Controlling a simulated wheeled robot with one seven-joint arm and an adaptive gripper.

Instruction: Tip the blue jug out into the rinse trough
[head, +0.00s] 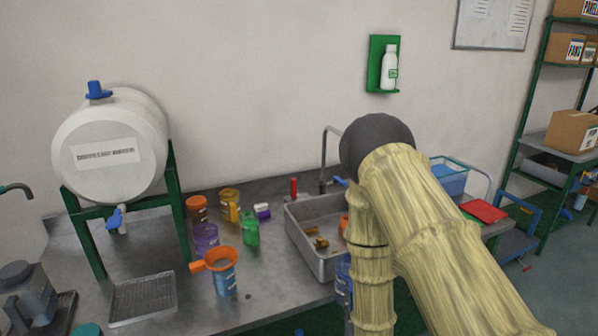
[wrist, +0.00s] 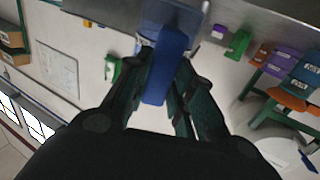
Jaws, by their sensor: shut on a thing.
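My gripper (wrist: 165,78) is shut on the blue handle (wrist: 168,60) of the blue jug in the wrist view. The jug's paler body shows just beyond it, mostly hidden by the handle and fingers. In the head view a strip of the blue jug (head: 343,280) shows at the front right of the bench, left of my arm. My arm hides the gripper and the rest of the jug there. The rinse trough (head: 296,240) is a steel basin behind the jug, with small brown and orange things inside. My arm covers its right part.
A tap (head: 324,160) stands behind the trough. Left of it are an orange funnel (head: 222,259) in a blue container, a green bottle (head: 250,228), a purple beaker (head: 205,238) and orange-lidded jars. A white drum (head: 110,145) sits on a green stand at left.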

